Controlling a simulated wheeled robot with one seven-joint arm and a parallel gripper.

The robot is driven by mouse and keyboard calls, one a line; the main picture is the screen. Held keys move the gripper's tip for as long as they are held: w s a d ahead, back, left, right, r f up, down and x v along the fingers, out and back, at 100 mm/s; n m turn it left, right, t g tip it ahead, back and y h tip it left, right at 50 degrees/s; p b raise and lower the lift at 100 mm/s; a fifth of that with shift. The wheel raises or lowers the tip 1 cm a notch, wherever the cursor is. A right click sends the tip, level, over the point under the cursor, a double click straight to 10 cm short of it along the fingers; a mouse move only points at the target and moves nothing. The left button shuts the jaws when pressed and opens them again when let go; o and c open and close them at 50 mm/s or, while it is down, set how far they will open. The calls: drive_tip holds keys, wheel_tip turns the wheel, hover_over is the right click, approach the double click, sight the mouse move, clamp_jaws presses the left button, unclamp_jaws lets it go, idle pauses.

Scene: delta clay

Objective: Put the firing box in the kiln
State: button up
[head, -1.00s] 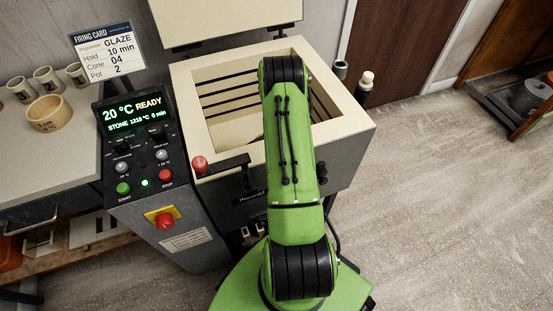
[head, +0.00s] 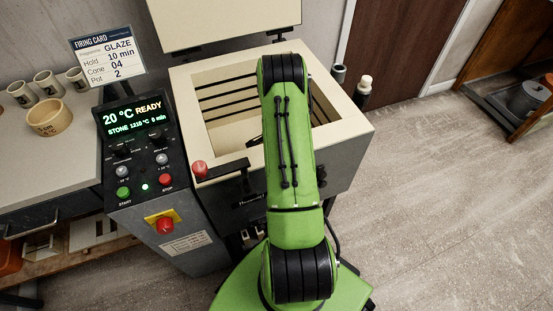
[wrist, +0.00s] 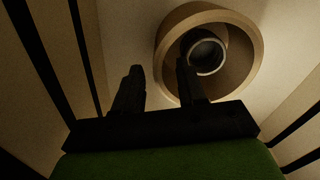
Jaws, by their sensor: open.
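The kiln (head: 352,125) stands open-topped, its cream lid (head: 220,22) raised at the back. The firing box (wrist: 258,52) is a round tan tub in the wrist view, resting on the pale kiln floor (wrist: 125,35). A small grey-rimmed pot (wrist: 206,57) sits inside it. My gripper (wrist: 158,68) is open and down inside the kiln. Its right finger overlaps the box's left wall in the picture and its left finger is outside the box. I cannot tell whether either touches it. My green arm hides much of the kiln's inside in the head view.
The control panel (head: 140,160) reads 20 °C READY. A firing card (head: 107,55) stands behind it. Several mugs and a tan bowl (head: 49,116) stand on the left counter (head: 50,165). A handle with a red knob (head: 199,168) is at the kiln's front rim.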

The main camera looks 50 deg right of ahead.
wheel_tip(320, 180, up, 10)
drive_tip(key=f+p, duration=0.1)
drive_tip(key=p, duration=0.1)
drive_tip(key=w+a+r+n+t+h, duration=0.1)
drive_tip(key=a+r+n, duration=0.4)
drive_tip(key=a+r, duration=0.5)
drive_tip(key=a+r+n+t, duration=0.2)
drive_tip(key=a+r+n, duration=0.4)
drive_tip(key=r, duration=0.7)
drive_tip(key=s+a+r+n+t, duration=0.1)
drive_tip(key=s+a+r+n, duration=0.1)
drive_tip(key=s+a, duration=0.3)
drive_tip(key=s+a+r+n, duration=0.2)
drive_tip(key=s+a+n, duration=0.2)
drive_tip(key=s, duration=0.1)
drive_tip(key=s+a+r+n+t+y, duration=0.1)
drive_tip(key=s+a+r+n, duration=0.1)
drive_tip(key=s+a+n, duration=0.1)
drive_tip(key=s+a, duration=0.1)
drive_tip(key=a, duration=0.1)
drive_tip(key=shift+s+a+r+t, duration=0.3)
drive_tip(key=shift+s+a, duration=0.05)
drive_tip(key=shift+s, duration=0.05)
drive_tip(key=shift+r, duration=0.1)
wheel_tip(320, 180, up, 14)
drive_tip(key=p, duration=1.4)
